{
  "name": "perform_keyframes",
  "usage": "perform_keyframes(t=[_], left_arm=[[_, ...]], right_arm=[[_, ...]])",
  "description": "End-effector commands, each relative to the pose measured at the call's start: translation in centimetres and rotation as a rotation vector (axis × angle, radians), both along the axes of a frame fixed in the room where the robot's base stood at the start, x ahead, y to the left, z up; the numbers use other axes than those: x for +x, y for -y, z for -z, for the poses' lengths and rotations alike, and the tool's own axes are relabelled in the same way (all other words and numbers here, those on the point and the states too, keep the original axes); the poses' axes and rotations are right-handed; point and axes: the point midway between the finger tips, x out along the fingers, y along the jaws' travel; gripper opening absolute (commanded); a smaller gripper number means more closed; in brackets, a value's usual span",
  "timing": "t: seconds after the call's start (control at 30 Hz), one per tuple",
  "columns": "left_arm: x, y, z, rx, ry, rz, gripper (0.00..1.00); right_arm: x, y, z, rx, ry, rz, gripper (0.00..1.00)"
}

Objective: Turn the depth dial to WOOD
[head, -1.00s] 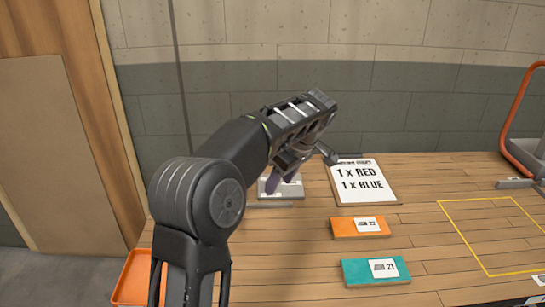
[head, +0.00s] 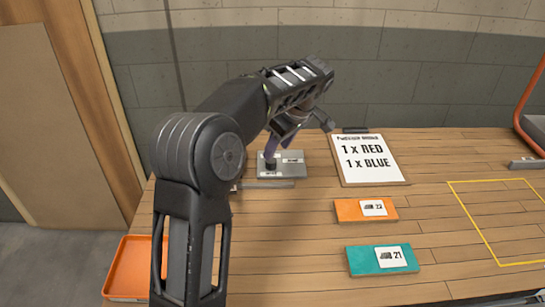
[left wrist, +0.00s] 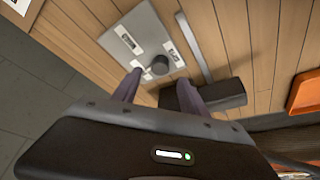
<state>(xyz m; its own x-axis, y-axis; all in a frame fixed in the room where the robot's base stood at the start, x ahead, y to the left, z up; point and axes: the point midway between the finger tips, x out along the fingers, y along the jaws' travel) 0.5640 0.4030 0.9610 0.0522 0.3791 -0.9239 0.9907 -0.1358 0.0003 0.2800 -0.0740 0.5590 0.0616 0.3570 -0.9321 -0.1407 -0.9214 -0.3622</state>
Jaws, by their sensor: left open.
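The depth dial is a dark round knob (head: 270,163) on a grey plate (head: 296,170) at the back left of the bench. In the left wrist view the knob (left wrist: 160,65) stands near one end of the plate (left wrist: 125,33), with white labels around it, too small to read. My left gripper (head: 273,148) is over the plate, pointing down, its purple fingers open. In the left wrist view the two fingers (left wrist: 160,90) are apart, with the knob just beyond the gap between them. I cannot tell if either touches it. My right gripper is not in view.
A grey bar (head: 265,184) lies in front of the plate. A sign (head: 370,175) reading 1 x RED, 1 x BLUE, an orange block (head: 348,211) and a teal block (head: 362,262) lie to the right. An orange tray (head: 118,285) is at lower left. A yellow outline is clear.

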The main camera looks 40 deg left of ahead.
Motion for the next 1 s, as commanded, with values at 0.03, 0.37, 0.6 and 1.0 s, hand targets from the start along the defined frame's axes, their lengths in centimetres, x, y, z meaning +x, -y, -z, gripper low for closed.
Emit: perform_keyframes(t=[0.03,0.37,0.6,1.0], left_arm=[[-0.1,-0.4,0.8,0.000,-0.003,-0.002,0.51],[0.2,-2.0,4.7,0.000,-0.001,-0.003,0.51],[0.3,-2.1,5.0,0.001,0.001,-0.001,0.51],[0.3,-2.1,5.0,0.000,0.000,-0.001,0.25]], right_arm=[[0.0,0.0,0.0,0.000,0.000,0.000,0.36],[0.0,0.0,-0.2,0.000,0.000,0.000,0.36],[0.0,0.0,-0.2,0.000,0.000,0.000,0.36],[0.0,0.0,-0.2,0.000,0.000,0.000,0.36]])
